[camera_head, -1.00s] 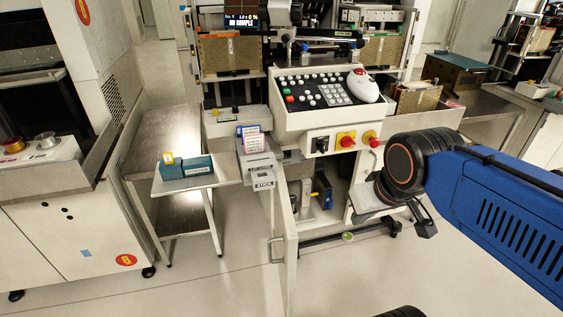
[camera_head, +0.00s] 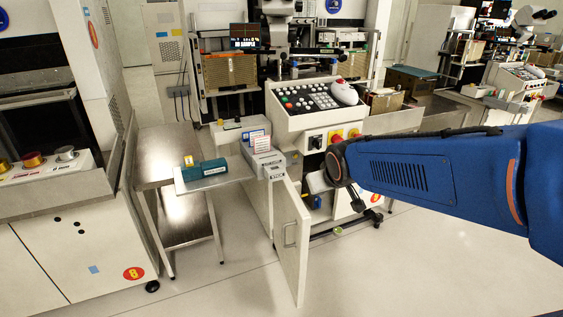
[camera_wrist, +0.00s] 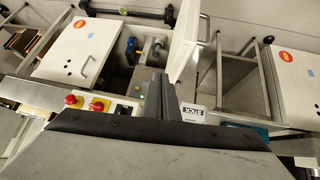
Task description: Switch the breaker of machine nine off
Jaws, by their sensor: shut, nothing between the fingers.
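The middle machine has a white keypad console (camera_head: 312,105). On its front are a black rotary switch (camera_head: 317,142) and red-and-yellow knobs (camera_head: 336,137). The switch also shows in the wrist view (camera_wrist: 123,113), left of my gripper (camera_wrist: 159,82). The white cabinet door (camera_head: 291,240) below stands open. Inside, a blue-and-grey device (camera_wrist: 156,48) is partly visible; I cannot tell whether it is the breaker. The machine's orange tag (camera_head: 375,198) is too small to read. My gripper is shut and empty in front of the cabinet opening, partly hidden by my arm in the head view.
A small side shelf (camera_head: 225,176) holds a teal box (camera_head: 204,170). A grey card holder (camera_head: 264,162) sits beside the console. A steel table (camera_head: 165,150) stands left. The open door juts into the floor space; the floor (camera_head: 215,285) in front is clear.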

